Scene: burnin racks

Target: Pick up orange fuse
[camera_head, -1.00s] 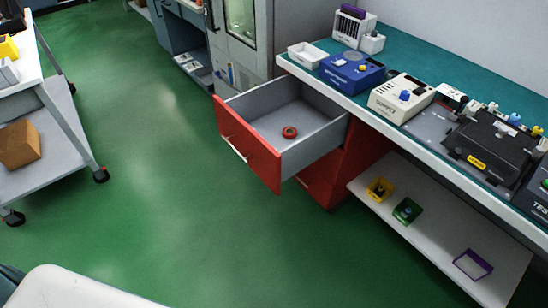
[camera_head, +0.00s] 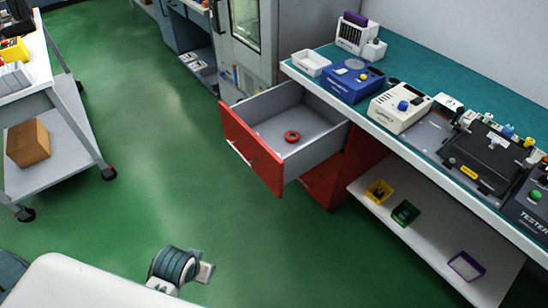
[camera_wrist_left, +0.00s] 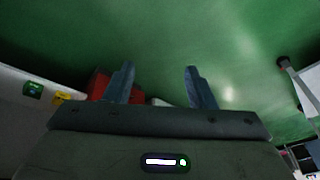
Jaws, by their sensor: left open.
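No orange fuse can be made out for certain. A small red-orange ring (camera_head: 292,137) lies flat inside the open drawer (camera_head: 262,112) of the red cabinet; I cannot tell whether it is a fuse. My left gripper (camera_wrist_left: 158,84) shows in the left wrist view with its two fingers spread and nothing between them, above the green floor. The red cabinet shows partly behind its left finger. In the head view one of my arm's joints shows at the bottom, but no fingers. My right gripper is not in view.
The bench (camera_head: 405,70) carries a white tray (camera_head: 311,62), a blue device (camera_head: 351,79), a cream device (camera_head: 400,106) and a black fixture (camera_head: 486,155). Yellow (camera_head: 379,191), green (camera_head: 405,212) and purple (camera_head: 466,266) bins sit on the lower shelf. A cart (camera_head: 62,150) stands left; the floor between is clear.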

